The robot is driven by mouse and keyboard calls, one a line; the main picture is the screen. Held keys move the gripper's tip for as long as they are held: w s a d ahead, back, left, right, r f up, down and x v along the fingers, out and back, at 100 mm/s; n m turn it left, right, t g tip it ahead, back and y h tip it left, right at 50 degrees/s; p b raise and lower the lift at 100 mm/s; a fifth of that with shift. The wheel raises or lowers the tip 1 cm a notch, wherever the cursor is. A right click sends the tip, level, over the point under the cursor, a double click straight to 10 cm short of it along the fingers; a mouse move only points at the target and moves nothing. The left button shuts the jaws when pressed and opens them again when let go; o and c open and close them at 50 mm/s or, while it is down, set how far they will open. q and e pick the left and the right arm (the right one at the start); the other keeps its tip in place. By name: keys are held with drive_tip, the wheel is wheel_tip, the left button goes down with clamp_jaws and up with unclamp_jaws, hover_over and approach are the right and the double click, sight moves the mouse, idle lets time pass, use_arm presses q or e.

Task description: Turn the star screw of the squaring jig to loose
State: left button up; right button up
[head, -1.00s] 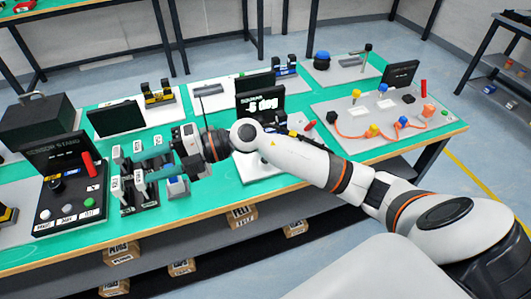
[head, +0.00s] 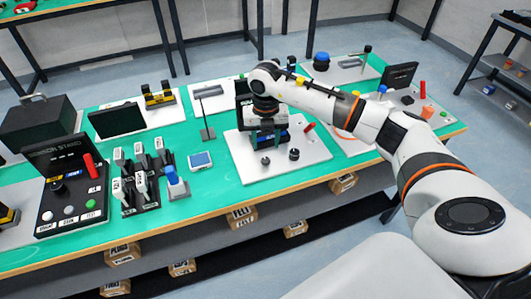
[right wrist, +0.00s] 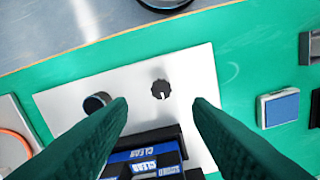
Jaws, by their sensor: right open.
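The squaring jig stands on a white board (head: 310,152), with its dark display partly hidden behind my right arm. Two dark knobs sit near the board's front: a left one (head: 265,161) and a right one (head: 294,154). In the right wrist view, one knob (right wrist: 160,88) has a notched, star-like rim and a small white mark; the other (right wrist: 97,101) looks like a smooth round cap. My right gripper (head: 267,142) points down over the board. My left gripper is out of view.
A dark block with blue labels (right wrist: 150,160) lies below the fingers in the wrist view. A red handle (head: 309,126) is right of the gripper.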

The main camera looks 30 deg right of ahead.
sight(266, 159)
wheel_tip(266, 159, down, 7)
drive_tip(key=shift+r+p, duration=0.2)
drive_tip(key=shift+p, duration=0.2)
drive_tip(key=c, duration=1)
